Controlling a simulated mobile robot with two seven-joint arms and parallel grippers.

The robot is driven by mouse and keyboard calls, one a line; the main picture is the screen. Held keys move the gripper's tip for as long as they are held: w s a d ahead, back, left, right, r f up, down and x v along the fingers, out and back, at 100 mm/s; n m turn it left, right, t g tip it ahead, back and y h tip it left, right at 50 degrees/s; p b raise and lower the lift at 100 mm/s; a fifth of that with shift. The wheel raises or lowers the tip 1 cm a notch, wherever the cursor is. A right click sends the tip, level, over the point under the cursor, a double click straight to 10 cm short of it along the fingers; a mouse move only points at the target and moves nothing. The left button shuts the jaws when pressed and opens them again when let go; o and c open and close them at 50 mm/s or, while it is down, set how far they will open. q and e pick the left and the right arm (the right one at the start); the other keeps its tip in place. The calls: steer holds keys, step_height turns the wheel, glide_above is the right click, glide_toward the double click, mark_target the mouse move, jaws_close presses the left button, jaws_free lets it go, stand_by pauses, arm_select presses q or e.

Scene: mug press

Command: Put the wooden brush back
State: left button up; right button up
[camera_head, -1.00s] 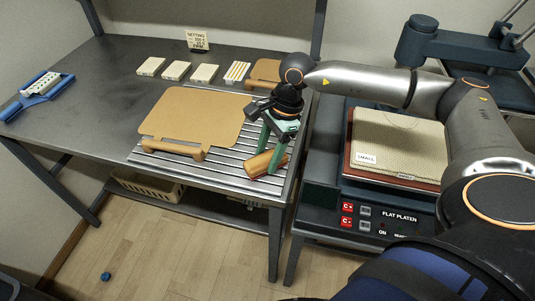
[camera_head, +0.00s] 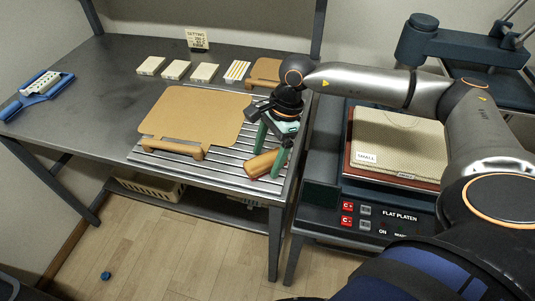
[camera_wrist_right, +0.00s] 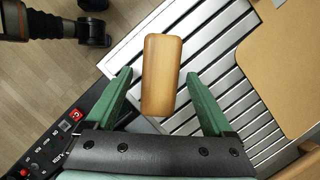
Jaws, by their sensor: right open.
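The wooden brush (camera_head: 263,163) lies on the slatted metal rack (camera_head: 226,167) near the front right corner of the table. In the right wrist view the brush (camera_wrist_right: 161,75) is a smooth, rounded tan block, and its underside is hidden. My right gripper (camera_head: 268,164) has its green fingers pointing down at the brush. In the right wrist view the open fingers of this gripper (camera_wrist_right: 158,75) stand on either side of the brush's near part, with a gap on each side. My left gripper is not in the head view.
A tan board with a wooden handle (camera_head: 195,115) lies on the rack, left of the brush. Several pale blocks (camera_head: 176,70) line the back of the table. A press (camera_head: 370,200) labelled FLAT PLATEN stands to the right. A blue tray (camera_head: 42,90) sits far left.

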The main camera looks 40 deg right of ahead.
steer(key=v, duration=1.2)
steer(key=shift+r, duration=0.15)
